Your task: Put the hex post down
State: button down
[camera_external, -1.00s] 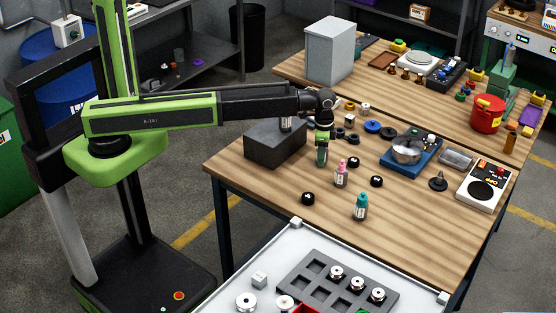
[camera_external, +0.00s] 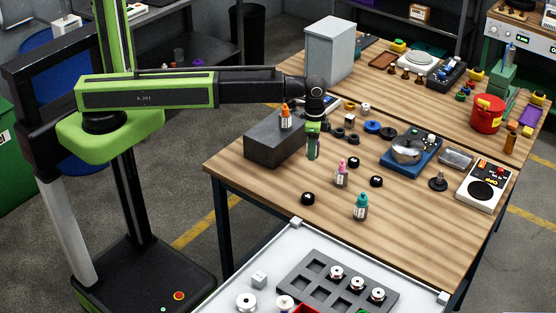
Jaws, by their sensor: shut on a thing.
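My gripper (camera_external: 312,152) points down over the wooden table, just right of the dark grey block. Its jaws are shut on a small dark green piece, which I take to be the hex post (camera_external: 313,146). Its shape and its lower end are hard to make out at this size. I cannot tell whether it touches the tabletop (camera_external: 270,190) or hangs a little above it.
The dark grey block (camera_external: 272,152) carries an orange-capped bottle (camera_external: 286,118). A pink-capped bottle (camera_external: 341,174), a teal-capped bottle (camera_external: 361,207) and black knobs (camera_external: 308,199) stand in front. A blue base with a metal bowl (camera_external: 408,150) is to the right. The front-left tabletop is clear.

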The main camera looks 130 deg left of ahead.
jog(key=shift+w+d+r, duration=0.1)
jog(key=shift+d+r, duration=0.2)
jog(key=shift+d, duration=0.2)
jog(key=shift+w+d+r, duration=0.1)
jog(key=shift+d+r, duration=0.15)
jog(key=shift+d, duration=0.2)
jog(key=shift+s+d+n, duration=0.1)
jog(key=shift+s+n, duration=0.05)
jog(key=shift+n, duration=0.25)
jog(key=s+n+p, duration=0.1)
jog(key=s+n, duration=0.1)
jog(key=s, duration=0.1)
notch_tip(320, 180, up, 7)
jog(key=n+p, duration=0.5)
jog(key=p, duration=0.2)
send_over(266, 126)
notch_tip(266, 126, down, 8)
jog(key=b, duration=0.8)
jog(key=shift+w+b, duration=0.1)
jog(key=shift+b, duration=0.25)
jog(key=shift+r, duration=0.15)
jog(key=c, duration=0.8)
grip_release()
jog(key=shift+c, duration=0.2)
